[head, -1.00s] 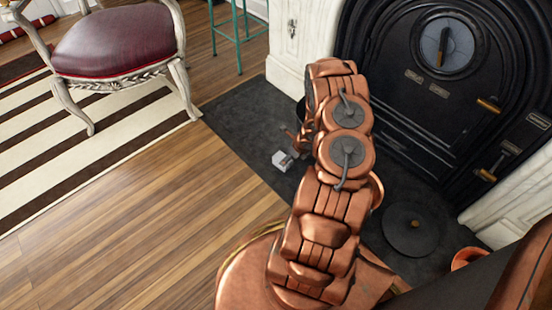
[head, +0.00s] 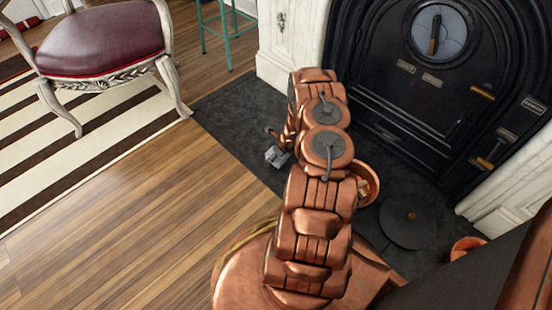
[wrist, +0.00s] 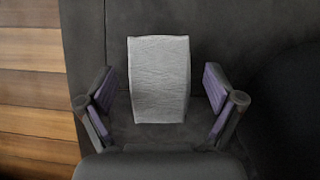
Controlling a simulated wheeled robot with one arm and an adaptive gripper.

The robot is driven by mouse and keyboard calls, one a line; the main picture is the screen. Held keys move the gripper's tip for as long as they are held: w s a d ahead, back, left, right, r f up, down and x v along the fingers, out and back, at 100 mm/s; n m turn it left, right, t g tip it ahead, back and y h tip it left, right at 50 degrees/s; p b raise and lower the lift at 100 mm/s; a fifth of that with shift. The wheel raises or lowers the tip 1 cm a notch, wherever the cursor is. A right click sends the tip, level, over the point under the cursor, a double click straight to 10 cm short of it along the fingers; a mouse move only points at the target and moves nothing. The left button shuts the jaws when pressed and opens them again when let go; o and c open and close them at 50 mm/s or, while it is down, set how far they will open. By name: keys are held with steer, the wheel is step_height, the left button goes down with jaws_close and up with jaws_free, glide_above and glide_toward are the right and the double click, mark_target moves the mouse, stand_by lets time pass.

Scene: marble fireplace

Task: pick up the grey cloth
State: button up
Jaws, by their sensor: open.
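The grey cloth (wrist: 158,78) lies on the dark hearth slab in the wrist view, a pale, finely creased rectangular piece. My gripper (wrist: 159,88) is open. Its two purple-padded fingers stand apart on the left and right of the cloth, with a gap on each side. In the head view the cloth (head: 277,157) is a small pale patch beside the end of my arm. The gripper there is mostly hidden behind my copper arm.
The hearth slab (head: 240,110) borders the wooden floor (head: 130,200). A copper pot (head: 369,182) is partly behind my arm, and a flat dark disc (head: 408,230) lies to its right. The black stove (head: 440,100) rises behind. A chair (head: 100,45) stands at upper left.

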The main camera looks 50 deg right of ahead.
steer(key=c, duration=1.2)
step_height(320, 180, up, 4)
steer(key=shift+f+p, duration=0.1)
steer(key=shift+p, duration=0.95)
steer(key=shift+s+a+f, duration=0.1)
steer(key=shift+s+a, duration=0.25)
steer(key=shift+a, duration=0.15)
steer(key=s+a, duration=0.3)
steer(key=s+a+r, duration=0.1)
steer(key=s+a, duration=0.2)
steer(key=a, duration=0.1)
steer(key=s+a, duration=0.3)
steer(key=a, duration=0.1)
steer(key=shift+s+a+r+p, duration=0.15)
steer(key=shift+s+r+p, duration=0.1)
steer(key=shift+s+p, duration=0.05)
